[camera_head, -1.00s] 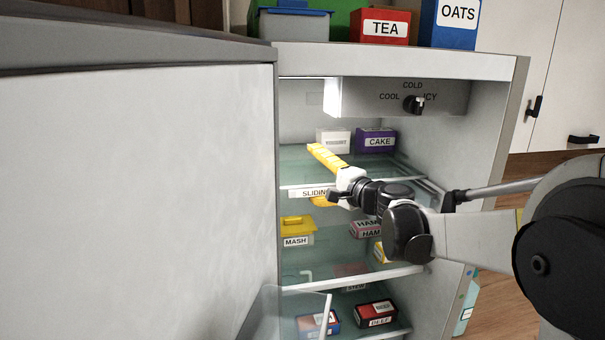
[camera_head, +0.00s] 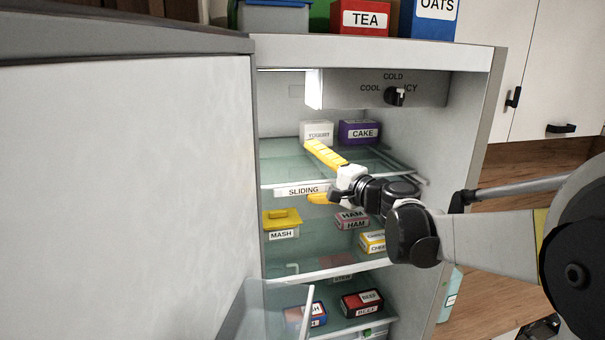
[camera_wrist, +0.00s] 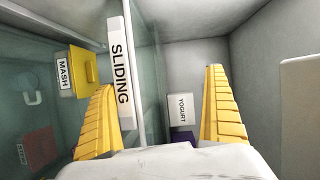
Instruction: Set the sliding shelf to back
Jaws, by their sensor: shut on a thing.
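The sliding shelf (camera_head: 285,168) is a greenish glass shelf inside the open fridge, with a white front strip labelled SLIDING. My gripper (camera_head: 310,172) reaches in from the right at the shelf's front edge, with one yellow finger above the glass and one below it. In the wrist view, the fingers of my gripper (camera_wrist: 162,80) lie on either side of the shelf (camera_wrist: 149,70), beside its SLIDING label (camera_wrist: 121,75). The gripper is shut on the shelf. The exact contact is partly hidden by the gripper's body.
A yogurt box (camera_head: 318,132) and a purple cake box (camera_head: 360,132) stand at the back above the shelf glass. The yellow mash box (camera_head: 281,228) and ham box (camera_head: 352,220) sit below. The fridge door (camera_head: 125,200) fills the left; a control knob (camera_head: 395,96) hangs above.

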